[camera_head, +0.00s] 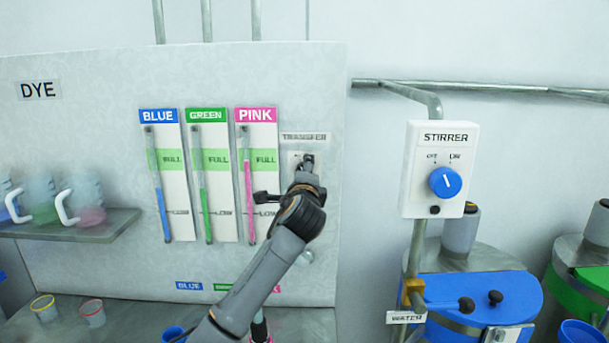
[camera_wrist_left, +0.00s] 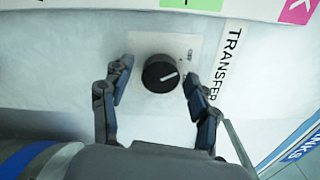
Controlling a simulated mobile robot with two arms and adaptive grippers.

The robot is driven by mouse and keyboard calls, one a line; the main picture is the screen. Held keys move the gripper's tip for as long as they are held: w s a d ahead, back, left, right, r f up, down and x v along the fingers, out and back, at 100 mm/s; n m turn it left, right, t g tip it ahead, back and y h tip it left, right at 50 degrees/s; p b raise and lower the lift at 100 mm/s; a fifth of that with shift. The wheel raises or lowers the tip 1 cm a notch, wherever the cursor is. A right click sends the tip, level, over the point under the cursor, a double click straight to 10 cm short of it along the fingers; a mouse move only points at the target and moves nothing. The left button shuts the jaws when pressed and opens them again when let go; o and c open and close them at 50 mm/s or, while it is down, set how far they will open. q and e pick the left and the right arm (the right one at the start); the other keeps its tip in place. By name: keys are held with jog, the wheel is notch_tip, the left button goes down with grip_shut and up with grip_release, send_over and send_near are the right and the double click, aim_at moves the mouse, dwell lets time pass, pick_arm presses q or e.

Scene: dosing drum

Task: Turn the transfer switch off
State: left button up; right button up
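The transfer switch is a round black knob (camera_wrist_left: 160,73) with a white pointer line on a pale plate (camera_wrist_left: 182,45), beside the TRANSFER label (camera_wrist_left: 228,60) in the left wrist view. The pointer line slants to the right and slightly up there; the small plate lettering is too blurred to read surely. My left gripper (camera_wrist_left: 157,80) is open, with one finger on each side of the knob and visible gaps to it. In the head view my left gripper (camera_head: 307,163) is in front of the plate below the TRANSFER label (camera_head: 304,137) and mostly hides the knob. My right gripper is not in view.
Blue, green and pink level gauges (camera_head: 207,175) are left of the switch on the panel. A stirrer box (camera_head: 437,140) with a blue knob hangs to the right. A shelf (camera_head: 110,228) with jugs is at left. Cups (camera_head: 92,314) stand below; a blue-lidded drum (camera_head: 480,297) stands lower right.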

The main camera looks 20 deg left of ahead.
pick_arm(q)
jog(key=v, duration=1.2)
